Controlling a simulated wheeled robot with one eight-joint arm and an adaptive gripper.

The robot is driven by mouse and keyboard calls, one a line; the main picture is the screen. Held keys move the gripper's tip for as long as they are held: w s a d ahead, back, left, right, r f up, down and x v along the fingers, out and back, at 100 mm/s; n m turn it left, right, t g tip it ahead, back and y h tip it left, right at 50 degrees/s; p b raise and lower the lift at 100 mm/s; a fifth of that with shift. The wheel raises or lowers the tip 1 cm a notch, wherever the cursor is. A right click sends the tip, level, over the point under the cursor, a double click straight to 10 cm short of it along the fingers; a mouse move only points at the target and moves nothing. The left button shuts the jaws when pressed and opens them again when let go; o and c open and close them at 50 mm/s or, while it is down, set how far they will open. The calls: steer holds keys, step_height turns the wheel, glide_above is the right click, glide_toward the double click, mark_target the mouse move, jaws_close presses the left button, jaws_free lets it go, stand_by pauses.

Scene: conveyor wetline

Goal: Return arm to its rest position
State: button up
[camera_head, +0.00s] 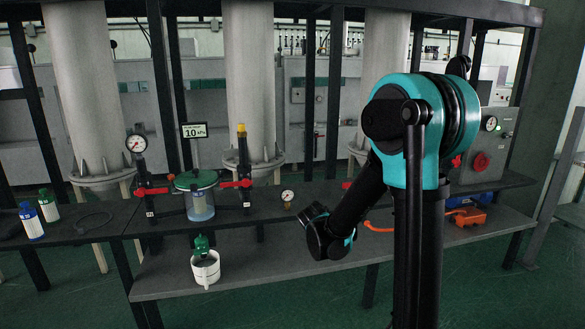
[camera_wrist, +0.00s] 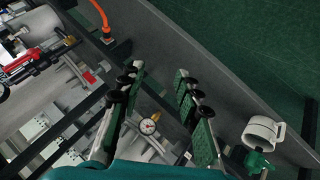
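My gripper (camera_wrist: 160,80) shows in the wrist view with its two green-padded fingers spread apart and nothing held between them. A small dial gauge (camera_wrist: 149,126) shows in the gap, on the bench beyond the fingers. In the head view my arm stands at the right, teal and black, bent down and to the left. Its wrist end (camera_head: 330,236) hangs in front of the bench, right of the same small gauge (camera_head: 287,195). The fingers are hidden in the head view.
A white mug with a green part (camera_head: 206,268) stands on the lower shelf (camera_head: 290,262). A green-lidded vessel (camera_head: 198,195) with red-handled valves stands on the bench left. Two bottles (camera_head: 48,205) stand far left. An orange tool (camera_head: 466,217) lies behind my arm at the right.

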steer(key=s+d+f+m+g+y, duration=0.1)
steer(key=s+d+f+m+g, duration=0.1)
steer(key=s, duration=1.1)
steer(key=s+d+f+m+g+y, duration=0.2)
steer(key=s+d, duration=0.3)
steer(key=s, duration=0.9)
steer(key=shift+s+m, duration=0.3)
steer(key=shift+m, duration=0.6)
